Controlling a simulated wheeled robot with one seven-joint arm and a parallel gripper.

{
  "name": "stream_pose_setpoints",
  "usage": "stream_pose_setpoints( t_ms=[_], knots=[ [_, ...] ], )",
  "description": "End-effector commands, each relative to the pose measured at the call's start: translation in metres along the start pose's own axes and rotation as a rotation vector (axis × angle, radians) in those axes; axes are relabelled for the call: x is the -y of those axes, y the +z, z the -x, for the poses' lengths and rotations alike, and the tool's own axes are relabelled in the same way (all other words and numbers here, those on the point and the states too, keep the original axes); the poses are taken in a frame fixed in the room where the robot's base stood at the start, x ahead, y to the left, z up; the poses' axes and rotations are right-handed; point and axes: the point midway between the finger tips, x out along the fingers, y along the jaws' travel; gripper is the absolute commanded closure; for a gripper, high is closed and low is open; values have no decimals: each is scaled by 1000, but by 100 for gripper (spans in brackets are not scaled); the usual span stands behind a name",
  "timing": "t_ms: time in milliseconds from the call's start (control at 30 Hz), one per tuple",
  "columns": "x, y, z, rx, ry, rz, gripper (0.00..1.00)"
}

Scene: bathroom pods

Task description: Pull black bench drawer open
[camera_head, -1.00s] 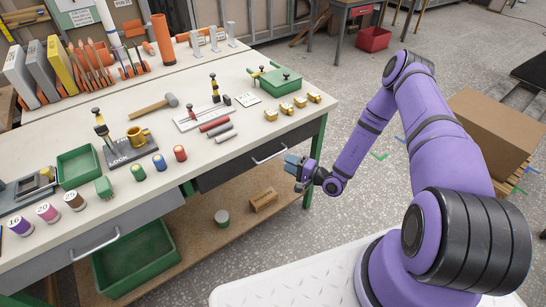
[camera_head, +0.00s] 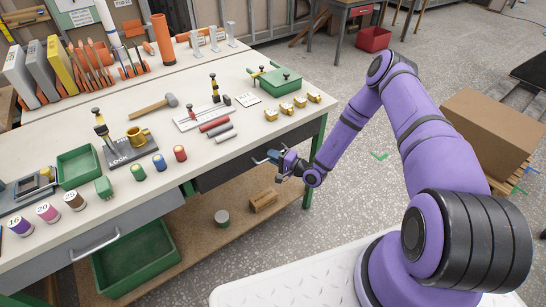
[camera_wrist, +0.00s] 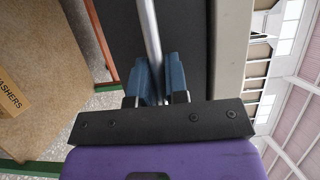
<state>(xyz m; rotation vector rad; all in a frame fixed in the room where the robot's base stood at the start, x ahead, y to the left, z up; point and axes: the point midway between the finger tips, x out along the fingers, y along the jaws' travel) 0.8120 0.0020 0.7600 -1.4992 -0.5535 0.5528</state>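The black bench drawer (camera_head: 222,172) is the dark front under the right part of the bench top, and it looks flush with the bench. Its metal bar handle (camera_head: 258,161) is partly hidden by my gripper. In the wrist view the handle (camera_wrist: 150,30) runs down from the top edge and passes between the two blue fingers, against the dark drawer front (camera_wrist: 194,40). My gripper (camera_head: 275,158), also in the wrist view (camera_wrist: 157,78), has its fingers close together on both sides of the bar, with almost no gap showing.
A grey drawer (camera_head: 105,240) with its own handle is to the left. Tools and spools lie on the bench top (camera_head: 240,150). A cardboard box (camera_head: 492,135) stands at right; the floor between is clear.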

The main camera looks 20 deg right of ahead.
Motion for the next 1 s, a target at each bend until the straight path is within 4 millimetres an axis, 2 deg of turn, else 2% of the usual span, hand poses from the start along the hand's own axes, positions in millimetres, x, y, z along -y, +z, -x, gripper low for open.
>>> stream_pose_setpoints(
  t_ms=[267,467,667,1000],
  knots=[
    [0,0,1,0,0,0,100],
    [0,7,18,-1,1,-1,100],
    [0,25,63,-2,3,-5,100],
    [0,67,162,-3,4,-6,100]
  ],
)
